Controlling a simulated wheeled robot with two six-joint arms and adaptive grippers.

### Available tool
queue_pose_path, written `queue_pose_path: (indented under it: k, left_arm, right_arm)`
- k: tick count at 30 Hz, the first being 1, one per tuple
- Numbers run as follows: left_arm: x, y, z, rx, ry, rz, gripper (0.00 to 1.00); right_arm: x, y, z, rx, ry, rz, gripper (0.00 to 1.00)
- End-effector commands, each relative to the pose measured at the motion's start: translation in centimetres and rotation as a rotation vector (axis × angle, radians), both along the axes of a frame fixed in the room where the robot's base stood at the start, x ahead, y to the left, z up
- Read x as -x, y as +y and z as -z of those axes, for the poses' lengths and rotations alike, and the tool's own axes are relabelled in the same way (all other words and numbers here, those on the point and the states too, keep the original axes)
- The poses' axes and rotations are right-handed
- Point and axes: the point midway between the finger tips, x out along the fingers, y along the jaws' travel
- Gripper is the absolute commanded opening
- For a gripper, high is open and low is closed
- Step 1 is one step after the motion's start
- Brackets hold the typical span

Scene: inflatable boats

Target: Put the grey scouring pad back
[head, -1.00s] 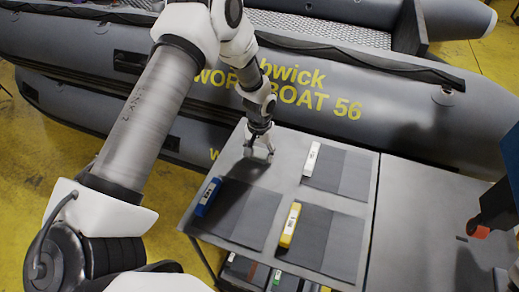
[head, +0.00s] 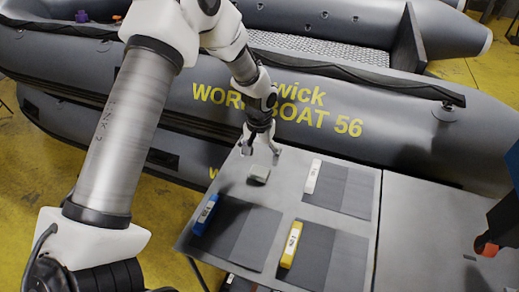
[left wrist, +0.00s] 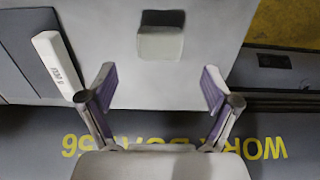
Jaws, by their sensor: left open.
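The grey scouring pad (head: 259,173) is a small light-grey block on the bare light-grey tabletop, left of the white bar. It also shows in the left wrist view (left wrist: 160,42), near the top middle. My left gripper (head: 260,151) is open and empty just above and beyond the pad in the head view. In the left wrist view its two fingers (left wrist: 158,85) are spread wide, with the pad ahead of them and apart from them. My right gripper is not in view.
On the table (head: 405,225) lie two-tone grey mats, with a white bar (head: 313,176), a blue bar (head: 206,213) and a yellow bar (head: 291,243) at their left edges. A grey inflatable boat (head: 400,115) stands close behind. A dark object with an orange part (head: 487,247) is at the right edge.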

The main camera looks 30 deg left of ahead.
Motion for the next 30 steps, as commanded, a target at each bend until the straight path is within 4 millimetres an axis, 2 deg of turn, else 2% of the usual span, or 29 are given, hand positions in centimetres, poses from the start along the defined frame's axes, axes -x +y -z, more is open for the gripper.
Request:
queue_pose_path:
  k: [1, 3, 6, 9, 24, 26, 30]
  left_arm:
    - [-0.1, 0.0, -0.9, 0.001, -0.005, 0.000, 0.88]
    - [-0.1, 0.0, -2.6, 0.001, -0.005, -0.001, 0.88]
    - [0.0, 0.0, -4.3, 0.001, -0.002, -0.001, 0.88]
    - [0.0, 0.0, -5.2, 0.000, -0.001, 0.000, 0.88]
    - [0.0, 0.0, -5.4, 0.000, 0.001, 0.000, 0.88]
    - [0.0, 0.0, -5.8, 0.000, 0.000, 0.000, 0.88]
    - [0.0, 0.0, -8.5, 0.000, 0.000, 0.000, 0.88]
  right_arm:
    - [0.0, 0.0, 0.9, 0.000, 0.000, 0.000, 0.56]
    - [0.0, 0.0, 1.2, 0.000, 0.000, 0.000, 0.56]
    - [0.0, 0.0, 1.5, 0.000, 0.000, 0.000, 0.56]
    - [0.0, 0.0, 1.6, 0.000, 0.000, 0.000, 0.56]
    - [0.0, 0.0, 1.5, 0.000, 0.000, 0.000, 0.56]
    - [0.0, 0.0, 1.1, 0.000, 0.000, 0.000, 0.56]
    - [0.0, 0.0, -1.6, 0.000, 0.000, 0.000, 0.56]
